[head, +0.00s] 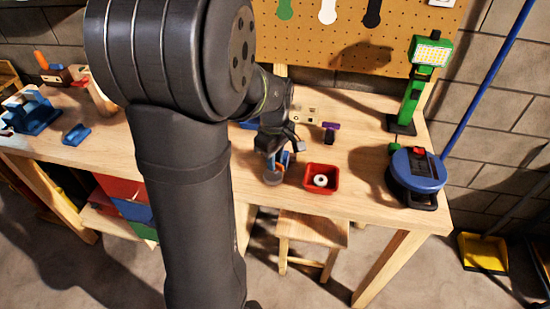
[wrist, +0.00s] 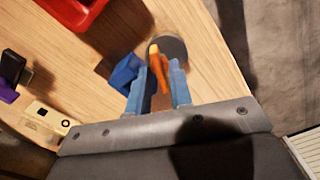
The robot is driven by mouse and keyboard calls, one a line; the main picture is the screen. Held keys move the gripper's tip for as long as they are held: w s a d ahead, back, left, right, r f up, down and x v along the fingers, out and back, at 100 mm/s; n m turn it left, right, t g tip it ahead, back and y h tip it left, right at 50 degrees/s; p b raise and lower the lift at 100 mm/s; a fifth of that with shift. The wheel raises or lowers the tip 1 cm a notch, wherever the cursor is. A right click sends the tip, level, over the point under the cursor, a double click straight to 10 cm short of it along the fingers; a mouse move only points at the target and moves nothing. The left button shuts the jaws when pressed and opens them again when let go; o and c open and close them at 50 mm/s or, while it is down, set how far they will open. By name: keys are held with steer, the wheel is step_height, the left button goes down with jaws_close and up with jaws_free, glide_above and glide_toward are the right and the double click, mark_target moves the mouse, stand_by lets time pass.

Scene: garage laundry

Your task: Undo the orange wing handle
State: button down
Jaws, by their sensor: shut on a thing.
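My gripper (wrist: 159,72) points down near the front edge of the workbench, and its blue fingers are shut on the orange wing handle (wrist: 161,65). The handle is a narrow orange piece with a yellowish end, standing between the fingertips. A round grey disc (wrist: 175,48) lies just beyond it, and a blue block (wrist: 125,72) is just left of the fingers. In the head view my gripper (head: 284,158) is above the grey disc (head: 272,178). The handle is mostly hidden there by the gripper. What the handle is fixed to is hidden.
A red bin (head: 334,184) holding a white ring (head: 320,180) stands just right of the gripper. A purple-topped black piece (head: 330,132) and a beige plate (head: 306,115) lie behind. A green lamp (head: 411,100) and blue reel (head: 416,170) stand at right. The bench edge is close.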

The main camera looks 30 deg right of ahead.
steer(key=shift+n, duration=1.4)
steer(key=c, duration=1.5)
jaws_free()
steer(key=shift+c, duration=0.2)
steer(key=shift+r, duration=0.1)
step_height(320, 180, up, 17)
steer(key=shift+r, duration=0.2)
step_height(320, 180, down, 18)
steer(key=shift+r, duration=0.2)
